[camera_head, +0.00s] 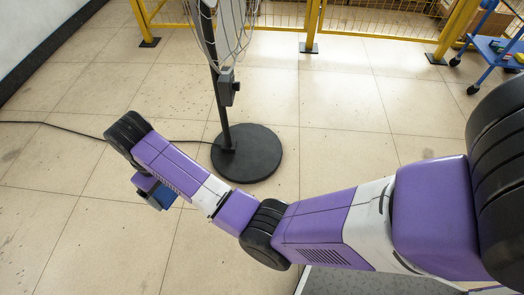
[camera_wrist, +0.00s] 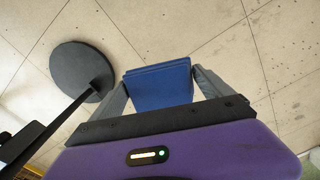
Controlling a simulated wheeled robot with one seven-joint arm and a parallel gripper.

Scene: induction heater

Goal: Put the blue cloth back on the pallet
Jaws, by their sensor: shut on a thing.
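My gripper (camera_wrist: 160,92) is shut on the blue cloth (camera_wrist: 160,84), a folded square pad held between the two grey fingers in the wrist view. In the head view the blue cloth (camera_head: 163,196) shows as a small dark blue patch beside my wrist, at the left end of my purple and white arm. The cloth is held in the air above the tiled floor. Part of it is hidden by the gripper body. I see no pallet in either view.
A black stand with a round base (camera_head: 246,153) stands on the floor just beyond my arm; its base (camera_wrist: 80,70) also shows in the wrist view. A black cable (camera_head: 60,127) runs along the floor. A yellow fence (camera_head: 345,35) and blue cart (camera_head: 492,47) are behind.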

